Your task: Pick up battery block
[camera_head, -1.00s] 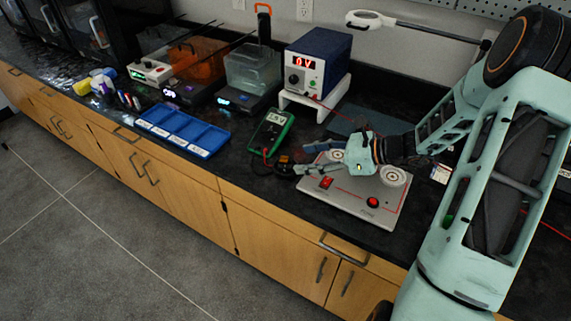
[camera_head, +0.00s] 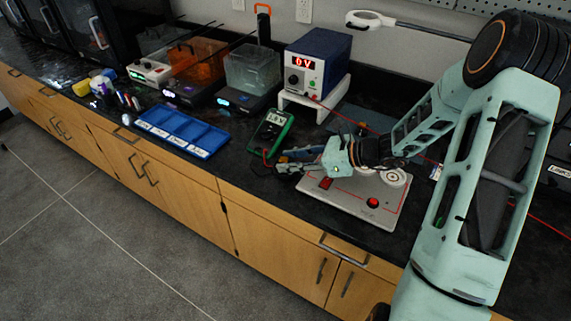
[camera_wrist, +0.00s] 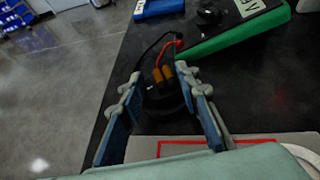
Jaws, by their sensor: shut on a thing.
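The battery block is a small dark piece with two orange-brown battery ends (camera_wrist: 162,75), seen between my fingertips in the wrist view. Red and black leads run up from it. My gripper (camera_wrist: 160,84) has its two blue-and-grey fingers closed on the block's sides. In the head view my gripper (camera_head: 283,161) is low over the counter, at the left edge of the grey test board (camera_head: 350,211). There the block is mostly hidden by the fingers.
A green multimeter (camera_head: 270,132) lies just behind and left of my gripper, with leads near it. A blue divided tray (camera_head: 183,131) is farther left. A blue power supply (camera_head: 318,62) reading 0V stands on a white stand (camera_head: 313,103) behind. The cabinet edge is in front.

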